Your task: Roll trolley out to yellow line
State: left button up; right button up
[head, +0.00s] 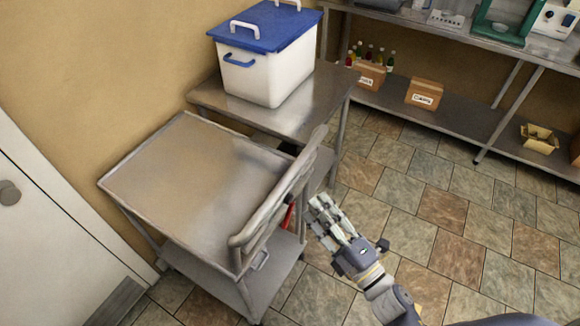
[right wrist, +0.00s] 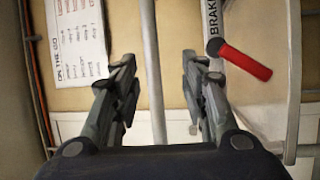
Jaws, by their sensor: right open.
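The trolley (head: 185,165) is a grey metal cart with an empty top shelf and a lower shelf (head: 215,265). Its tubular push handle (head: 285,190) rises on the side facing my right gripper. A red brake lever (head: 288,217) hangs below the handle; in the right wrist view the red lever (right wrist: 245,62) sits beside a "BRAKE" label. My right gripper (head: 322,208) is open and empty, just right of the handle. In the right wrist view a vertical bar (right wrist: 149,60) appears between the open fingers (right wrist: 158,62); contact cannot be told. I see no yellow line. My left gripper is not in view.
A metal table (head: 320,95) with a blue-lidded white bucket (head: 265,75) stands right behind the trolley. A white door (head: 50,240) is at left. Shelving (head: 455,115) with cardboard boxes (head: 424,93) lines the back right. The tiled floor (head: 455,215) at right is clear.

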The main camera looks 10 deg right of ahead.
aim_at(290, 175)
jog(key=p+x, duration=0.1)
jog(key=x, duration=0.2)
jog(key=r+p+x, duration=0.1)
jog(key=x, duration=0.2)
jog(key=p+x, duration=0.1)
jog(key=x, duration=0.3)
jog(key=shift+s+a+r, duration=0.1)
jog(key=shift+s+r, duration=0.05)
jog(key=shift+r, duration=0.15)
jog(key=shift+w+a+p, duration=0.25)
jog(key=shift+w+p, duration=0.05)
jog(key=shift+w, duration=0.1)
grip_shut()
